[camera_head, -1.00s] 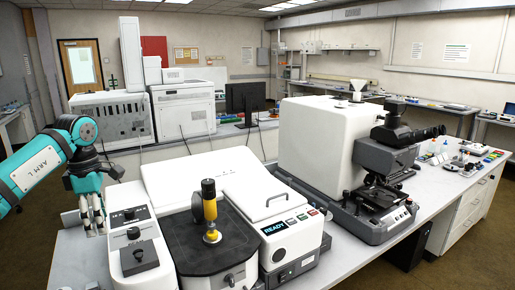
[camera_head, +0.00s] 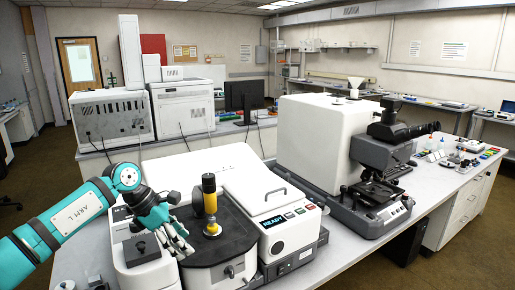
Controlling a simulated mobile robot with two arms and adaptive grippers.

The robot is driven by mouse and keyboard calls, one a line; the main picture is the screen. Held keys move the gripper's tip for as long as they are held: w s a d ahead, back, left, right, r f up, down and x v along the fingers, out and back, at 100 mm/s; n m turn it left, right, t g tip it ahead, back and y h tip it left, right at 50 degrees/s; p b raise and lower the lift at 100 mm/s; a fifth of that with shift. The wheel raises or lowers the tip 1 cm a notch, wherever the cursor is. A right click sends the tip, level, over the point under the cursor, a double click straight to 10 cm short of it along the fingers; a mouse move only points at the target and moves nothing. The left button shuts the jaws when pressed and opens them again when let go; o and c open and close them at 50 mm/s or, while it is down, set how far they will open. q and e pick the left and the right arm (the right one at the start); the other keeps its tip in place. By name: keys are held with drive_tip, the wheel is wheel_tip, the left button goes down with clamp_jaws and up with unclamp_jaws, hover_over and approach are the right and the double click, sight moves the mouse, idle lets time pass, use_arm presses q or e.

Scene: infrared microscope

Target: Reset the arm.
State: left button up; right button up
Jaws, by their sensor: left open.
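My left arm (camera_head: 75,212) comes in from the left, teal and white with "ARM L" on it. Its left gripper (camera_head: 183,246) points down over the left part of the white instrument, between the black knob block (camera_head: 141,250) and the yellow-and-black post (camera_head: 210,203). The gripper is open and I see nothing between its fingers. Whether it touches the instrument's top I cannot tell. The post stands upright on the dark plate (camera_head: 232,239), a little to the right of the gripper. My right gripper is not in view.
The instrument's front module (camera_head: 288,235) shows a "READY" display. A large white microscope housing (camera_head: 316,140) with a dark microscope (camera_head: 383,165) stands to the right. Small items (camera_head: 465,152) lie at the bench's far right. The bench front (camera_head: 345,250) is clear.

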use_arm(q)
drive_tip(key=s+d+f+h, duration=0.2)
drive_tip(key=d+h, duration=0.3)
drive_tip(key=d, duration=0.8)
drive_tip(key=s+d+r+n+t+h, duration=0.4)
drive_tip(key=d+r+n+t+h, duration=0.4)
drive_tip(key=n, duration=0.3)
drive_tip(key=s+a+f+n+t+y, duration=0.25)
drive_tip(key=a+f+n+y, duration=0.6)
drive_tip(key=n, duration=0.65)
drive_tip(key=s+a+f+n+t+y, duration=0.25)
drive_tip(key=a+f+n+y, duration=0.55)
drive_tip(key=n, duration=0.7)
drive_tip(key=s+a+f+n+g+y, duration=0.1)
drive_tip(key=s+a+f+n+g, duration=0.2)
drive_tip(key=s, duration=0.6)
drive_tip(key=s+a+f+n+g, duration=0.1)
drive_tip(key=s+f+n+g, duration=0.1)
drive_tip(key=s+f+g, duration=0.45)
drive_tip(key=s+a+f+n+g+y, duration=0.1)
drive_tip(key=s+a+f+n+g, duration=0.15)
drive_tip(key=s, duration=0.85)
wheel_tip(320, 180, down, 28)
drive_tip(key=s, duration=0.2)
drive_tip(key=s+a+f+g, duration=0.1)
drive_tip(key=s+a+f, duration=0.1)
drive_tip(key=s+f, duration=1.3)
drive_tip(key=shift+s+a+g, duration=0.2)
drive_tip(key=shift+s+g, duration=0.1)
drive_tip(key=shift+s, duration=0.05)
